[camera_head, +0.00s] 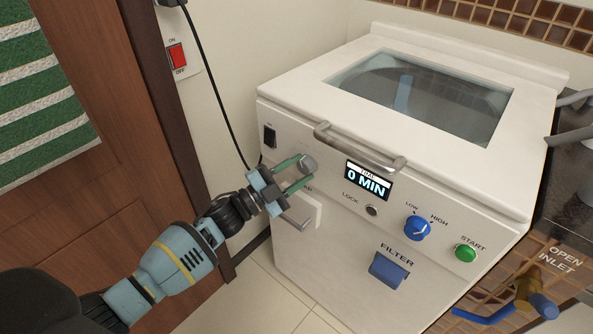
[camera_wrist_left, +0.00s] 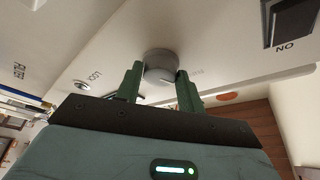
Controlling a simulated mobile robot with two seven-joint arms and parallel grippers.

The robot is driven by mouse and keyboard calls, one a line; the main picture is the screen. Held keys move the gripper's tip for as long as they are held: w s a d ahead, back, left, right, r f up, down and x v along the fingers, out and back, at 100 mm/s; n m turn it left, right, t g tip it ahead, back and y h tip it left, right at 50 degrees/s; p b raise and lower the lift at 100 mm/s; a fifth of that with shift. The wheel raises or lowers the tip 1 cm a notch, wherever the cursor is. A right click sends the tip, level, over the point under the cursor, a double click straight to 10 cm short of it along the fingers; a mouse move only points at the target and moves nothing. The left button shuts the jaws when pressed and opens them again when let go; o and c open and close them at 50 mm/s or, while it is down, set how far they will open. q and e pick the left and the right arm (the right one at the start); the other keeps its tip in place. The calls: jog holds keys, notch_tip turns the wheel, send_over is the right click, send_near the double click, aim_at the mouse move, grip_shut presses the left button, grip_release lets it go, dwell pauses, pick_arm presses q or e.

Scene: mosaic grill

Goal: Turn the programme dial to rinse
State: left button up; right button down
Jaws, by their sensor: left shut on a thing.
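The programme dial (camera_head: 308,164) is a round grey knob on the upper left of the white machine's front panel. In the left wrist view the dial (camera_wrist_left: 160,66) sits between two green fingers. My left gripper (camera_head: 301,168) is shut on the dial, with one finger on each side of it. The labels around the dial are mostly hidden or too small to read, so I cannot tell its setting. My right gripper is not in view.
A grey bar handle (camera_head: 360,150) juts out right of the dial, above a display (camera_head: 367,181) reading 0 MIN. A blue knob (camera_head: 418,227), green start button (camera_head: 466,253) and blue filter handle (camera_head: 389,270) lie further right. A drawer handle (camera_head: 294,221) sits below.

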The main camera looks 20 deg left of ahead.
pick_arm(q)
jog(key=shift+f, duration=0.1)
jog(key=o, duration=1)
jog(key=shift+s, duration=0.1)
jog(key=v, duration=0.7)
jog(key=shift+s+a, duration=0.2)
